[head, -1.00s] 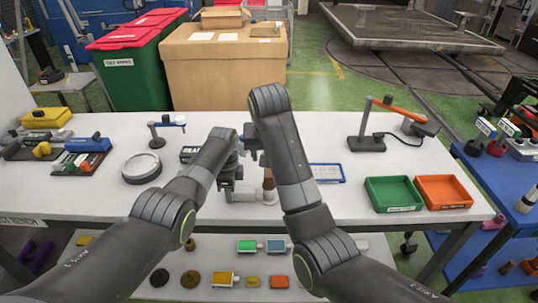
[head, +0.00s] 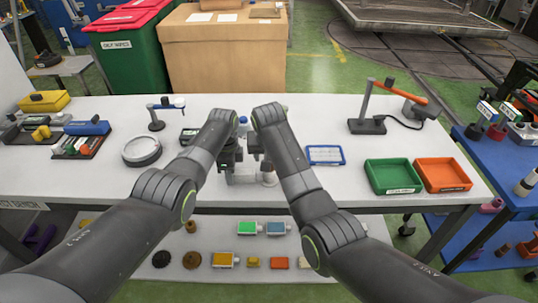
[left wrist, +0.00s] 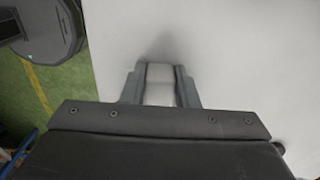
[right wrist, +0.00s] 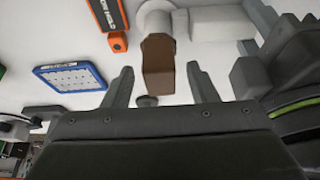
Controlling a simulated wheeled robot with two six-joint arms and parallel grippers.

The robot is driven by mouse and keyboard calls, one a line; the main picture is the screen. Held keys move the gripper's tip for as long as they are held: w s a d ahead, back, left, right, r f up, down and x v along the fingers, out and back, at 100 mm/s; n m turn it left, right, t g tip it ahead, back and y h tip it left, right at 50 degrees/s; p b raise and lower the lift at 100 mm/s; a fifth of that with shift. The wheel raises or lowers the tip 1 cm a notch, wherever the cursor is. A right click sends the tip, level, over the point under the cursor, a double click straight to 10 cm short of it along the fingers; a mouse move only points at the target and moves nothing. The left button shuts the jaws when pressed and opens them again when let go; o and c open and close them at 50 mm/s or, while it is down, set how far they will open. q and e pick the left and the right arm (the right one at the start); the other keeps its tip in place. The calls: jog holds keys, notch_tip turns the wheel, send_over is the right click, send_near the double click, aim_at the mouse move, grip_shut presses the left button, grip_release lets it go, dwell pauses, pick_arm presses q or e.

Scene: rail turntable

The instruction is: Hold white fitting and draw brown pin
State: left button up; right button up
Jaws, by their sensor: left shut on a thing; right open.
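The white fitting (head: 243,179) stands on the white table in the middle of the head view; its body also shows at the top of the right wrist view (right wrist: 215,22). My left gripper (head: 230,168) is shut on it, and the left wrist view shows white between the fingers (left wrist: 160,88). The brown pin (right wrist: 158,66) sticks out of the fitting's round white end in the right wrist view. My right gripper (right wrist: 163,85) is open, with the pin's end between its fingers but not clamped. In the head view the pin is hidden by my right gripper (head: 257,160).
A blue-framed board (head: 326,155) lies right of the fitting. A green tray (head: 393,177) and an orange tray (head: 443,175) stand farther right. A grey round dish (head: 141,150) is on the left. The table's front strip is clear.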

jog(key=shift+c, duration=0.2)
grip_shut()
jog(key=c, duration=0.8)
grip_release()
grip_shut()
jog(key=shift+r, duration=0.1)
jog(key=shift+r, duration=0.65)
jog(key=shift+r, duration=2.95)
jog(key=shift+r, duration=2.55)
